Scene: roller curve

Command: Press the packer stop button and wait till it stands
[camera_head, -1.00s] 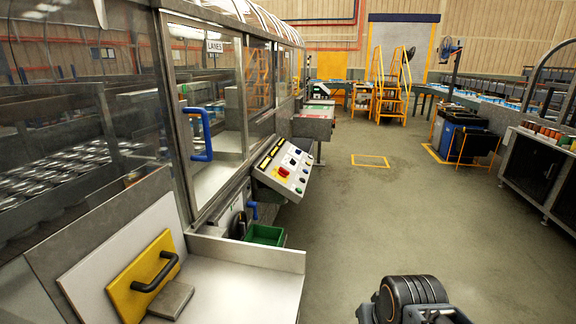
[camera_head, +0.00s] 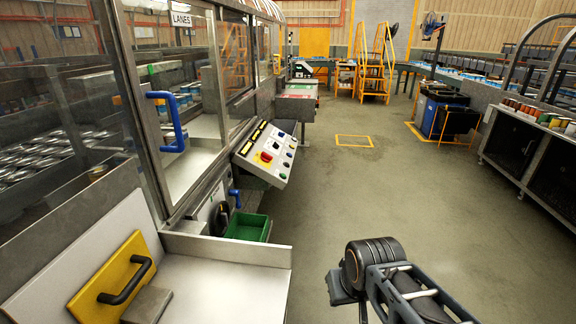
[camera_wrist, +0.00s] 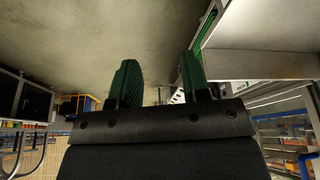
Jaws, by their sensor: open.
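The packer's control panel (camera_head: 268,154) is a sloped light face on the machine's side, left of centre in the head view. It carries a large red button (camera_head: 266,157) on a yellow patch, with several smaller buttons around it. Labels on the panel are too small to read. In the wrist view, my gripper (camera_wrist: 158,85) shows two green fingers held apart with nothing between them. In the head view my arm is at the lower right, well away from the panel; the fingers are not visible there.
The glazed machine with a blue door handle (camera_head: 169,121) lines the left. A green bin (camera_head: 248,226) sits below the panel. A yellow plate with a black handle (camera_head: 120,279) is at lower left. A blue cart (camera_head: 447,115) and a dark cabinet (camera_head: 515,145) stand right. The middle floor is clear.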

